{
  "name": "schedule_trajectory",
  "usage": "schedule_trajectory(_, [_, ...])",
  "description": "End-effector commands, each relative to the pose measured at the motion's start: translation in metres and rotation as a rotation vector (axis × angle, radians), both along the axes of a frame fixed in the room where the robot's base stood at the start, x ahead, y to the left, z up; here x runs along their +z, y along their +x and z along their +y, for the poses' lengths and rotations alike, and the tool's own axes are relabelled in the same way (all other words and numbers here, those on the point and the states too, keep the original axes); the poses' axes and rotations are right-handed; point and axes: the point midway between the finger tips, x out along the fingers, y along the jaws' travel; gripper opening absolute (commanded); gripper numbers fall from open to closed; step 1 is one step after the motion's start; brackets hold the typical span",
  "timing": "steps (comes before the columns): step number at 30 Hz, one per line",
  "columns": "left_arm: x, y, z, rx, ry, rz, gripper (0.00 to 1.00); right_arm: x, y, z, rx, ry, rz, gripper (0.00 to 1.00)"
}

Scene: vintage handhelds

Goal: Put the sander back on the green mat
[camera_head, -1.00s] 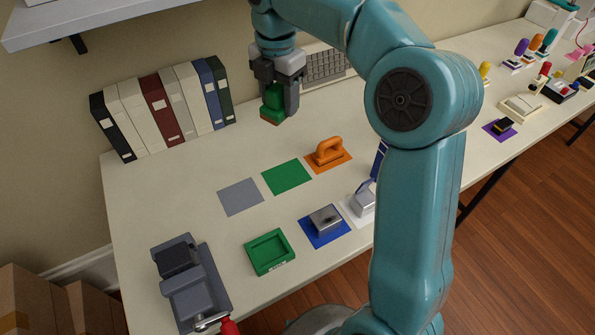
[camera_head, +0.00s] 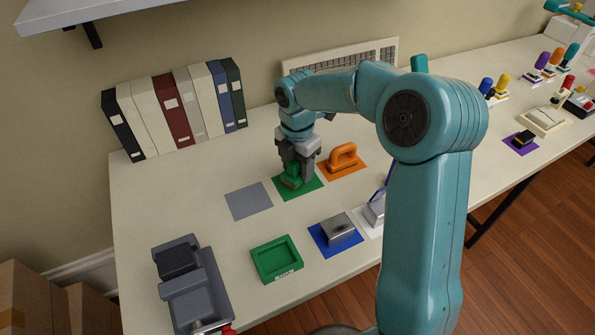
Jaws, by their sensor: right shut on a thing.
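The green sander (camera_head: 294,180) with a brown base is between the fingers of my right gripper (camera_head: 297,166). It is over the green mat (camera_head: 315,188), low and close to its surface. I cannot tell whether the base touches the mat. The fingers are shut on the sander and hide its upper part. The mat's front and right edges show around it. My left gripper is not in view.
An orange sander (camera_head: 343,157) stands on an orange mat just right. A bare grey mat (camera_head: 248,201) lies left. A green tray (camera_head: 277,260), a blue mat (camera_head: 320,240) with a grey block and a vise (camera_head: 195,285) are nearer. Binders (camera_head: 175,110) stand behind.

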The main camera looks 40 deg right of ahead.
Motion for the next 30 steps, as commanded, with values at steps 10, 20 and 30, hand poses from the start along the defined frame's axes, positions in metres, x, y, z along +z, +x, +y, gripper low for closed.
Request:
schedule_trajectory(10, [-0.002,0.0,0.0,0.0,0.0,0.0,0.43,-0.018,0.0,-0.001,-0.001,0.0,-0.001,0.0])
schedule_trajectory(20, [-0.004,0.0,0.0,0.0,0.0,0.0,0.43,-0.021,0.0,0.0,-0.001,0.0,0.0,0.78])
schedule_trajectory(30, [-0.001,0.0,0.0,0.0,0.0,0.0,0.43,-0.01,0.001,-0.001,-0.001,-0.001,-0.003,0.78])
